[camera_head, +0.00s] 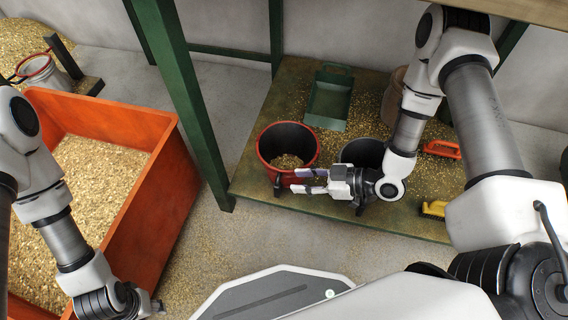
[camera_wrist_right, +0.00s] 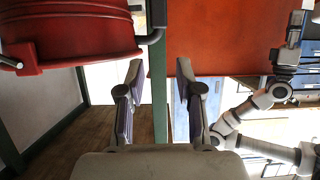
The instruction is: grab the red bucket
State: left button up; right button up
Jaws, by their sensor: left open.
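The red bucket (camera_head: 284,136) stands on the lower shelf in the head view, with a dark inside and some brass chips at the bottom. My right gripper (camera_head: 296,181) is at the bucket's near side, its two fingers apart and pointing left. In the right wrist view the bucket (camera_wrist_right: 70,38) fills the upper left, with a grey handle at its edge. The fingers (camera_wrist_right: 162,80) are spread there with nothing between them. I cannot tell if a finger touches the bucket. My left gripper (camera_head: 153,304) is low at the left, open, near the orange bin, only partly visible.
A black bucket (camera_head: 362,152) stands right of the red one, partly behind my right arm. A green scoop tray (camera_head: 329,100) lies behind. An orange bin (camera_head: 160,205) of brass chips stands left. A green table leg (camera_head: 180,90) rises between bin and shelf.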

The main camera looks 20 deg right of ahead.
aim_at(280, 187)
jog(key=f, duration=0.1)
jog(key=a+f+b, duration=0.1)
jog(key=f, duration=0.1)
jog(key=w+f+b, duration=0.1)
jog(key=shift+w+a+f, duration=0.1)
jog(key=shift+a+f, duration=0.2)
jog(key=shift+a, duration=0.05)
jog(key=b+x, duration=0.3)
jog(key=x, duration=0.2)
jog(key=shift+w+a, duration=0.15)
pick_arm(q)
notch_tip(280, 187, down, 6)
jog(key=shift+w, duration=0.15)
pick_arm(e)
jog(key=shift+r, duration=0.2)
pick_arm(q)
jog(key=shift+f, duration=0.1)
pick_arm(e)
grip_shut()
